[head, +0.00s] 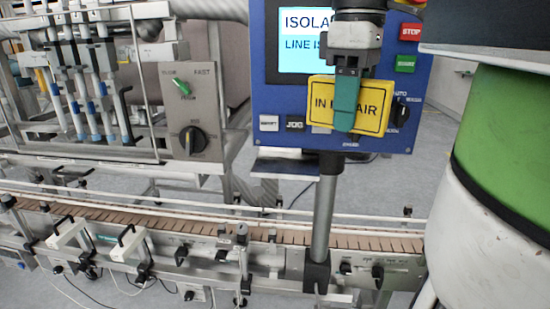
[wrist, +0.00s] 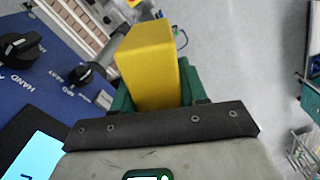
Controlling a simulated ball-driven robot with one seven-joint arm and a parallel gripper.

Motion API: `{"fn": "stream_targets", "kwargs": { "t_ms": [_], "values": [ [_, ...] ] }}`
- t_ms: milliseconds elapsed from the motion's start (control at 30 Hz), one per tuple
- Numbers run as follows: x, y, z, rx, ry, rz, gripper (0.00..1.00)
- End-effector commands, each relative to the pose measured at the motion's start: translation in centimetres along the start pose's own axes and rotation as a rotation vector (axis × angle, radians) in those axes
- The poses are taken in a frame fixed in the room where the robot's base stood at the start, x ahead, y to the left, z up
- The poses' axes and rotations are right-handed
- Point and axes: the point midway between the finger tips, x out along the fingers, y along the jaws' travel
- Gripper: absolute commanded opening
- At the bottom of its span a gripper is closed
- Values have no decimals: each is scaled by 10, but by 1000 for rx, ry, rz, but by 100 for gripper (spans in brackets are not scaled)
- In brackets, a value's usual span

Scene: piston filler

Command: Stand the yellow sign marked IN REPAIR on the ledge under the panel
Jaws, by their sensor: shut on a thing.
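My gripper (head: 345,112) is shut on the yellow sign (head: 375,118). It holds the sign upright in front of the lower part of the blue panel (head: 262,95). The teal finger covers the middle of the sign's lettering, so only "IN" and "AIR" show. In the wrist view the yellow sign (wrist: 148,70) sits between the green fingers (wrist: 152,98). The ledge (head: 285,164) is a grey plate under the panel, left of the post; its visible part is bare. The sign is above and to the right of that part, apart from it.
A grey post (head: 323,215) stands below the panel. A conveyor (head: 180,215) with rails runs across the front. Knobs and buttons, such as the black knob (head: 400,112), stick out close to the sign. A green and white cylinder (head: 500,150) stands at the right.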

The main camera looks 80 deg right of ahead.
Motion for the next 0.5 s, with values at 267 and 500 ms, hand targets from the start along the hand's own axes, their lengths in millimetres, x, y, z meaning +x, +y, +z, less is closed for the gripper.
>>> {"fn": "stream_targets", "kwargs": {
  "t_ms": [267, 500],
  "values": [
    [25, 18, -57, -3, -3, -3, 11],
    [62, 32, -97, -1, -3, -3, 11]
  ]
}}
